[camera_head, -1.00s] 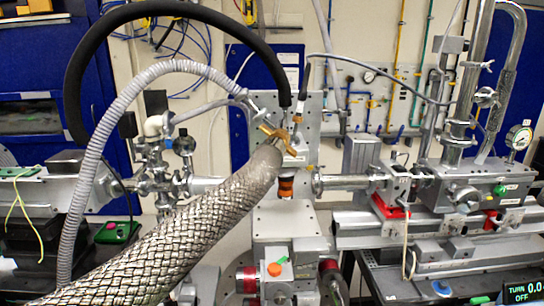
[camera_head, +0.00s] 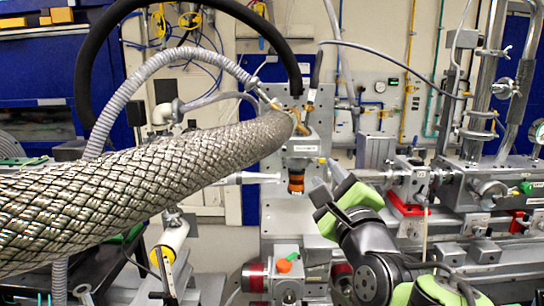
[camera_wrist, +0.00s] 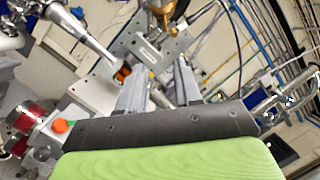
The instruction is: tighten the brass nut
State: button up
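Brass-coloured fittings (camera_head: 300,126) show at the upper end of the thick braided hose (camera_head: 150,172), in front of a grey vertical plate. The hose partly hides them, and I cannot make out a separate nut shape. In the wrist view a brass piece (camera_wrist: 160,8) is at the top edge, partly cut off. My gripper (camera_head: 327,178) is below and to the right of the fittings, apart from them. In the wrist view my gripper (camera_wrist: 162,70) has its two grey fingers spread, with nothing between them.
A copper-orange ringed cylinder (camera_head: 296,182) hangs below the fittings, close to the left of my gripper. A black hose (camera_head: 88,70) and a grey corrugated hose (camera_head: 125,88) arch overhead at left. Beamline tubes and a red-clamped block (camera_head: 408,207) stand at right.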

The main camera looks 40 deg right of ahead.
aim_at(307, 135)
jog(key=shift+m+h, duration=0.3)
jog(key=p+x, duration=0.1)
jog(key=x, duration=0.4)
jog(key=p+x, duration=0.1)
jog(key=x, duration=0.4)
jog(key=r+p+x, duration=0.1)
jog(key=p+x, duration=0.1)
jog(key=x, duration=0.3)
jog(key=shift+w+r, duration=0.1)
jog(key=shift+w, duration=0.15)
grip_shut()
